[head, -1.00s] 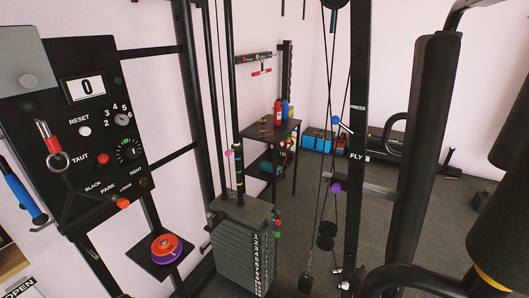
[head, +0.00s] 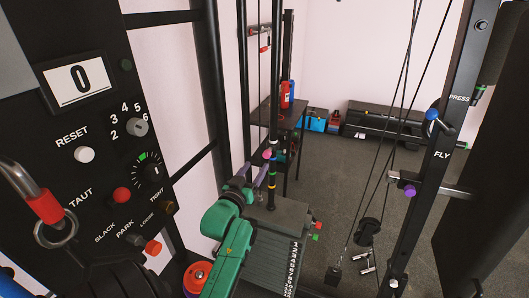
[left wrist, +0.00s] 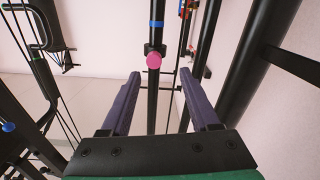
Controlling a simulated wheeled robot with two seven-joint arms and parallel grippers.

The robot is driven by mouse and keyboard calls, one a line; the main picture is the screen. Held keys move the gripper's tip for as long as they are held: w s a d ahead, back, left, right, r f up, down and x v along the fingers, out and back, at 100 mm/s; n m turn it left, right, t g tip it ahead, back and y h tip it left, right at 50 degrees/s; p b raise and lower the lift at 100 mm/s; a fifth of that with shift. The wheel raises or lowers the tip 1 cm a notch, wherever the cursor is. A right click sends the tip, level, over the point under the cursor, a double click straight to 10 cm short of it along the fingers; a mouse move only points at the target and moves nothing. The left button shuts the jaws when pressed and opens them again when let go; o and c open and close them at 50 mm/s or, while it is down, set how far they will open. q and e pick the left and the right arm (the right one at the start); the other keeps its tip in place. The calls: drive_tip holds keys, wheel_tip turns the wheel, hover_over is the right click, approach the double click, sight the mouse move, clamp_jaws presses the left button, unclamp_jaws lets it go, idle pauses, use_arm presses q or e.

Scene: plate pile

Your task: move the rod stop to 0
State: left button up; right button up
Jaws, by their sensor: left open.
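The rod stop is a dark collar with a pink knob (head: 267,154) on an upright black rod (head: 275,110) with coloured bands, above the weight stack. In the left wrist view, the pink knob (left wrist: 154,61) faces me, just below a blue band (left wrist: 156,23) in that picture. My left gripper (head: 256,174) is open, its purple fingers near the rod just below the knob. In the left wrist view, the fingers (left wrist: 159,76) stand on either side of the rod in the picture, with nothing gripped. I cannot tell how deep they reach. My right gripper is out of view.
A control panel with a display (head: 80,84) reading 0 fills the left. The weight stack (head: 265,255) stands under the rod. Cables and a post with a purple knob (head: 409,191) are to the right. A small table (head: 287,110) stands behind.

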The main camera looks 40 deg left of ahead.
sight(266, 156)
use_arm(q)
drive_tip(key=w, duration=0.3)
drive_tip(key=w+r, duration=0.1)
drive_tip(key=w, duration=0.1)
drive_tip(key=shift+a+p, duration=0.1)
drive_tip(key=shift+p, duration=0.3)
drive_tip(key=w, duration=0.1)
drive_tip(key=w+a, duration=0.2)
drive_tip(key=shift+w+f, duration=0.2)
drive_tip(key=shift+f, duration=0.15)
drive_tip(key=shift+w, duration=0.15)
drive_tip(key=shift+d, duration=0.15)
clamp_jaws()
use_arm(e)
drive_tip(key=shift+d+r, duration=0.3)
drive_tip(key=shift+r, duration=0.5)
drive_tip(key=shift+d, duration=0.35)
